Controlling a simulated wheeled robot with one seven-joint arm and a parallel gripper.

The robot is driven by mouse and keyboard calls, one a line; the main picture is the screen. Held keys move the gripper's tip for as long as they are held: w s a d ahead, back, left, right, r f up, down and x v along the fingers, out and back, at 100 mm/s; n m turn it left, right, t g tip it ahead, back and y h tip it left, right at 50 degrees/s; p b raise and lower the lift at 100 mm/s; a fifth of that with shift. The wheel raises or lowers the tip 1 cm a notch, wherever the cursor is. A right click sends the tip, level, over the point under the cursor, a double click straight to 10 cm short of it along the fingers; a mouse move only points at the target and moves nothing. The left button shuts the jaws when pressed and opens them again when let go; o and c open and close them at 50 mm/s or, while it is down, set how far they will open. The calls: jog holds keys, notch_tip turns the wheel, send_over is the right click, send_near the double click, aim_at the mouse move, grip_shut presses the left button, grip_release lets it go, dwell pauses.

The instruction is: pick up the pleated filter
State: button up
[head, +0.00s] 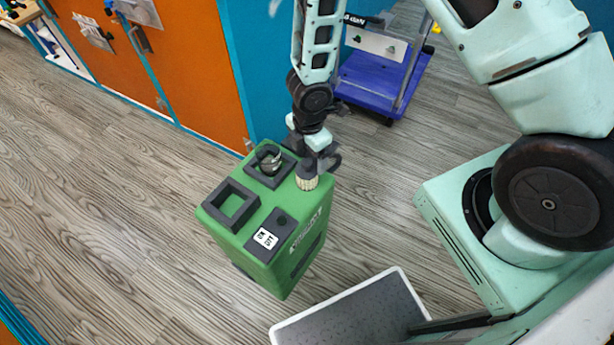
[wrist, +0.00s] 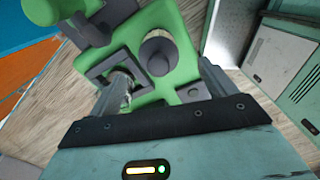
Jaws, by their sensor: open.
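The pleated filter (head: 307,183) is a short, pale ribbed cylinder. It stands upright on the corner of a green box (head: 288,262) in the head view. In the wrist view a round grey top with a dark centre (wrist: 158,54) lies ahead of and between my fingers and appears to be the filter. My gripper (head: 320,163) is open and points down just above the filter. Its fingers also show in the wrist view (wrist: 163,82), spread apart. Whether the fingertips touch the filter or reach around it, I cannot tell.
On the box, a dark square frame (head: 250,174) holds a metallic part (head: 270,163). Beside it are an empty square frame (head: 221,204) and a dark panel with a white label (head: 266,238). A blue cart (head: 372,80) and orange lockers (head: 190,60) stand behind. The floor at left is clear.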

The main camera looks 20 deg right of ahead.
aim_at(307, 168)
jog(key=shift+w+a+f+b, duration=0.1)
jog(key=shift+f+b, duration=0.4)
jog(key=shift+f, duration=1.25)
jog(key=shift+a+f+b, duration=0.1)
jog(key=shift+f+b, duration=0.35)
jog(key=shift+f, duration=1.3)
jog(key=c, duration=1.1)
